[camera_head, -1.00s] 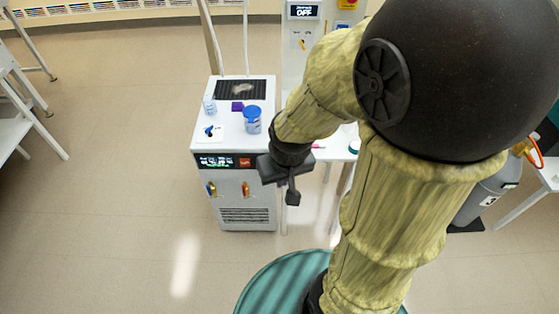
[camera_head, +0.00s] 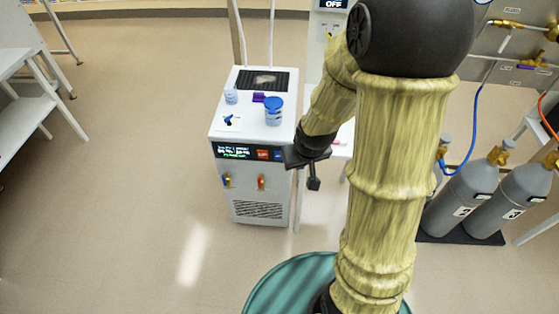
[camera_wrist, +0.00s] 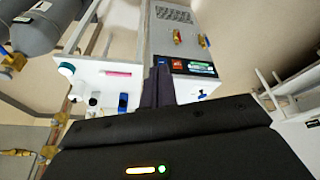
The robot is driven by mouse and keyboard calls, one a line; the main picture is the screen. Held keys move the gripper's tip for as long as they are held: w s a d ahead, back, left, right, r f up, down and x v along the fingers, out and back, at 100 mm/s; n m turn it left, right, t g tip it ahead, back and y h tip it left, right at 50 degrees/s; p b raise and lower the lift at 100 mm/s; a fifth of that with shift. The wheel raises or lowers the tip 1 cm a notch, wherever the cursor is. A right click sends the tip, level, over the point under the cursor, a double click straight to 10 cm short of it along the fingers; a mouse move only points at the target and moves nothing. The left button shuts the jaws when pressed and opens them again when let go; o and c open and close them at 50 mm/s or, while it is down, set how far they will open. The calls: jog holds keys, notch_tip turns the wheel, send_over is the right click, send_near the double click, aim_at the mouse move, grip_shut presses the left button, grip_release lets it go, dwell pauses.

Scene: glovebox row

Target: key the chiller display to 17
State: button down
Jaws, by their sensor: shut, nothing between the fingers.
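The chiller is a white box (camera_head: 222,190) left of my arm in the head view. Its dark display (camera_head: 233,151) faces front with lit green and white characters too small to read. A red button (camera_head: 262,155) and a blue button (camera_head: 278,155) sit at the display's right end. In the wrist view the chiller looks upside down, with the display (camera_wrist: 201,68) and red button (camera_wrist: 177,64) just right of my fingers. My gripper (camera_head: 314,184) is shut and empty, by the chiller's right front edge. In the wrist view its fingers (camera_wrist: 158,84) partly hide the panel's edge.
Grey gas cylinders (camera_head: 459,194) stand right. Floor left is clear.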

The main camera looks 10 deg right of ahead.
jog(key=w+a+f+m+t+y+b, duration=0.1)
jog(key=w+f+t+y+b, duration=0.2)
jog(key=f, duration=1.2)
jog(key=w+a+f+m+t+y+b, duration=0.1)
jog(key=w+f+t+y+b, duration=0.3)
jog(key=f, duration=1.1)
jog(key=w+m+t+b, duration=0.1)
jog(key=w+t+b, duration=0.2)
jog(key=w+b, duration=0.3)
jog(key=shift+w+f+t, duration=0.3)
jog(key=shift+w+f, duration=0.05)
jog(key=shift+w, duration=0.85)
jog(key=shift+w+a, duration=0.1)
jog(key=b, duration=0.3)
send_near(273, 156)
jog(key=w+a, duration=0.1)
jog(key=a, duration=0.2)
jog(key=shift+w+d+f, duration=0.1)
jog(key=shift+w+d, duration=0.15)
jog(key=shift+w, duration=0.3)
jog(key=shift+w+d+f, duration=0.15)
jog(key=shift+w+d, duration=0.05)
jog(key=shift+w, duration=0.3)
jog(key=shift+w+d+b, duration=0.1)
jog(key=shift+w+b, duration=0.3)
jog(key=shift+b, duration=0.1)
